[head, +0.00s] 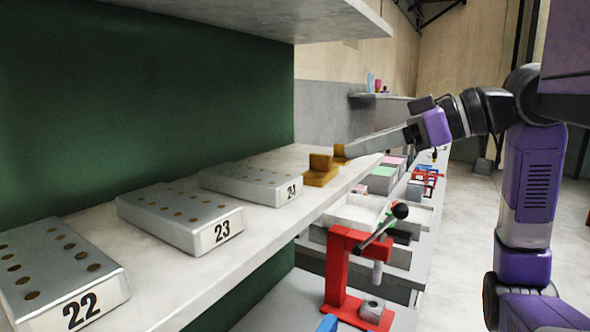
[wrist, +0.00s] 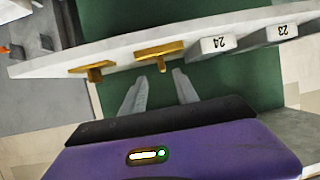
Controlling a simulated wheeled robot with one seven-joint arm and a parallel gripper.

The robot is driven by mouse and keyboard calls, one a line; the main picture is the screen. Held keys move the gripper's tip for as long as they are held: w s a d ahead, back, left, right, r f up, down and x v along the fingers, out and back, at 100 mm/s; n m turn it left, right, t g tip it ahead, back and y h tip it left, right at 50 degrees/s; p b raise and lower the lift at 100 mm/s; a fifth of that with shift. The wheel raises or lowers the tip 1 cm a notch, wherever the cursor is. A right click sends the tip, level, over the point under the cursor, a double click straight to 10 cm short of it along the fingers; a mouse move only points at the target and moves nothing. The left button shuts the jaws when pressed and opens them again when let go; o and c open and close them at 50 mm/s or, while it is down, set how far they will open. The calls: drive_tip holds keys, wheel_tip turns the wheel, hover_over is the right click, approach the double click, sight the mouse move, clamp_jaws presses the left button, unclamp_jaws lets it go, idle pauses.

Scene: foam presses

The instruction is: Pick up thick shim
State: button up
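Two brass shims, each a flat plate with an upright tab, stand on the pale shelf past block 24. The nearer shim (head: 320,172) is beside block 24; it also shows in the wrist view (wrist: 158,50). The farther shim (head: 340,152) is at left in the wrist view (wrist: 92,69). I cannot tell for sure which is the thick one. My gripper (wrist: 158,76) is open and empty. In the wrist view its fingers point at the shim beside block 24, with its tab lined up between them, just short of the fingertips. The head view shows the fingers (head: 350,152) near the farther shim's tab.
Metal blocks numbered 22 (head: 62,275), 23 (head: 180,220) and 24 (head: 250,183) line the shelf (head: 205,268). A green panel (head: 140,90) backs it and another shelf (head: 270,18) hangs above. A red press (head: 345,270) and bins stand lower, to the right.

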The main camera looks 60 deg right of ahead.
sight(320, 157)
drive_tip(key=shift+a+p+x, duration=0.1)
drive_tip(key=shift+p+x, duration=0.25)
drive_tip(key=shift+x, duration=1.75)
drive_tip(key=shift+a+p+x, duration=0.15)
drive_tip(key=shift+p+x, duration=0.15)
drive_tip(key=shift+x, duration=1.8)
drive_tip(key=shift+r, duration=0.15)
clamp_jaws()
